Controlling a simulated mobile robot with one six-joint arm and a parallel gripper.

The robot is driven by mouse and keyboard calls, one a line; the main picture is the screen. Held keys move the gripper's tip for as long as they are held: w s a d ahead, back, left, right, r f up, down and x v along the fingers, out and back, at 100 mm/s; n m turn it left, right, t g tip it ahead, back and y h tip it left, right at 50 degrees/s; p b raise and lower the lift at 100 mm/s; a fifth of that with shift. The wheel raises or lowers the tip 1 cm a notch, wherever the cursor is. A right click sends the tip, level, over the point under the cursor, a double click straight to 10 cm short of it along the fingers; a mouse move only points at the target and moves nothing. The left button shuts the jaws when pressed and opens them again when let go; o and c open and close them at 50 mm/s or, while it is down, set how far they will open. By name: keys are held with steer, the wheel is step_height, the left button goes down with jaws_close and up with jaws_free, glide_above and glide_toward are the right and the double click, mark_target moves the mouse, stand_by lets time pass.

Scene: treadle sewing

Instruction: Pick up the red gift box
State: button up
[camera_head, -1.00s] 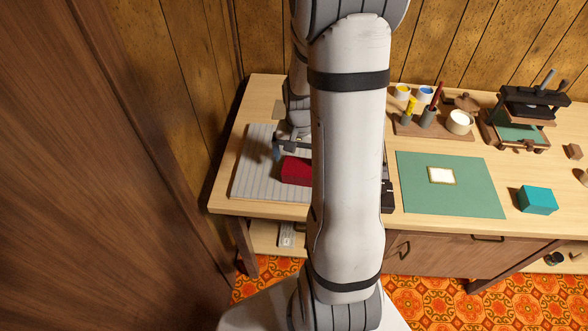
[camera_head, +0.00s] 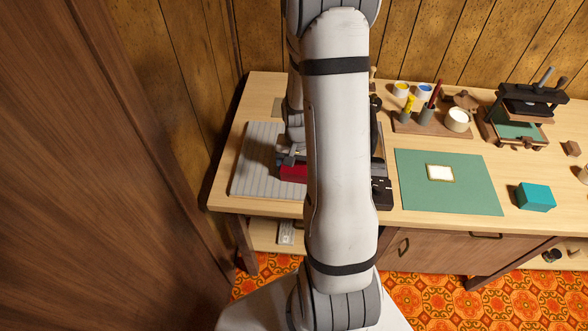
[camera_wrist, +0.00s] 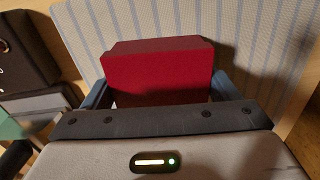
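The red gift box (camera_head: 293,173) lies on the grey ribbed mat (camera_head: 250,180) at the left end of the table. In the head view it is partly hidden by my arm and gripper (camera_head: 291,156). In the wrist view the red gift box (camera_wrist: 157,75) sits between the two blue fingers of my gripper (camera_wrist: 160,90), one on each side. The fingers look spread around it, with no clear grip showing. Their contact with its sides is hard to make out.
A dark device (camera_head: 381,192) stands close to the right of my arm. Further right are a green mat (camera_head: 470,195) with a small framed card, a teal box (camera_head: 536,197), a tray of paints (camera_head: 440,130) and a dark press (camera_head: 530,105). A wooden wall stands on the left.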

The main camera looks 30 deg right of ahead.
steer(key=c, duration=0.4)
steer(key=shift+o, duration=0.2)
